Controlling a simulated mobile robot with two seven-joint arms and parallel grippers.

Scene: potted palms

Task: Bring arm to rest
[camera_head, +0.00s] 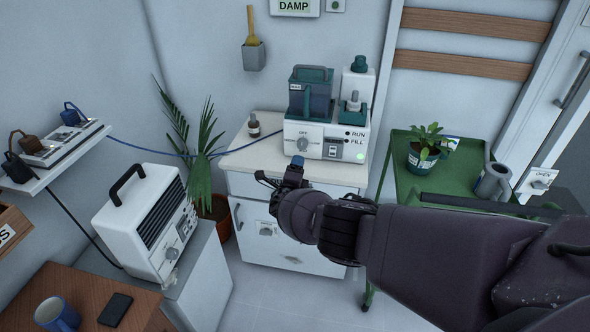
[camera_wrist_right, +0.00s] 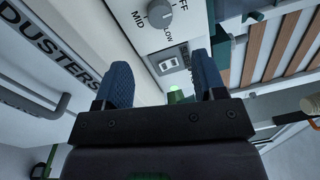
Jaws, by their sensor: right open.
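My right arm reaches in from the right in the head view. Its right gripper (camera_head: 282,172) is in front of the white cabinet's top, just short of the humidifier-like machine (camera_head: 318,139) with a dial and RUN and FILL labels. In the right wrist view the two blue fingers of the right gripper (camera_wrist_right: 160,85) stand apart with nothing between them. Past them are the machine's dial (camera_wrist_right: 160,14), marked OFF, LOW and MID, a rocker switch (camera_wrist_right: 171,65) and a green light (camera_wrist_right: 175,96). My left gripper does not show.
The white cabinet (camera_head: 252,185) stands below the machine, with a small brown bottle (camera_head: 254,126) on top. A green cart (camera_head: 402,182) with a potted plant (camera_head: 424,148) and a grey can (camera_head: 493,181) is at right. A white heater (camera_head: 148,218) and palm (camera_head: 200,160) are at left.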

